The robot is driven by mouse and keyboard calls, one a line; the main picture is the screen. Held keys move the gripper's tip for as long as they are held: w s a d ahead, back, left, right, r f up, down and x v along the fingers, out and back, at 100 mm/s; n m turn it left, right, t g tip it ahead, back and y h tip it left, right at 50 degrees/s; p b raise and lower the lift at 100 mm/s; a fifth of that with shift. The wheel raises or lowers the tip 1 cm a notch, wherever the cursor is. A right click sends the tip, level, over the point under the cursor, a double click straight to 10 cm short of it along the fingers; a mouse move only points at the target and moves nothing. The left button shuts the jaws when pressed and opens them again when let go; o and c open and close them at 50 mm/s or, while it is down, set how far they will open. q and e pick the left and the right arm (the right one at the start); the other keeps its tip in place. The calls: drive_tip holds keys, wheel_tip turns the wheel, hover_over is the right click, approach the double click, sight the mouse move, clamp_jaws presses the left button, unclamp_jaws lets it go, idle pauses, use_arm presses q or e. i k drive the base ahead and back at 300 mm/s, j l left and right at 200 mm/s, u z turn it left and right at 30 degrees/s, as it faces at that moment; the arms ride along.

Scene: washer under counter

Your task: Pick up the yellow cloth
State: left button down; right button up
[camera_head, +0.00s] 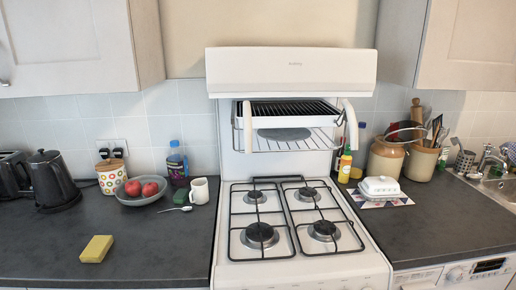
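A yellow folded cloth (97,249), shaped like a small thick block, lies flat on the dark left counter (150,255) near its front edge. Nothing covers it and nothing touches it from the sides. Neither of my grippers shows in the head view, so their distance from the cloth cannot be seen.
Behind the cloth stand a black kettle (50,180), a dotted pot (111,175), a grey fruit bowl (140,198), a white mug (199,190) and a spoon (176,209). A white gas stove (220,272) is to the right. The counter around the cloth is clear.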

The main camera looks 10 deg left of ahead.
sight(95, 253)
drive_tip(key=u, duration=1.4)
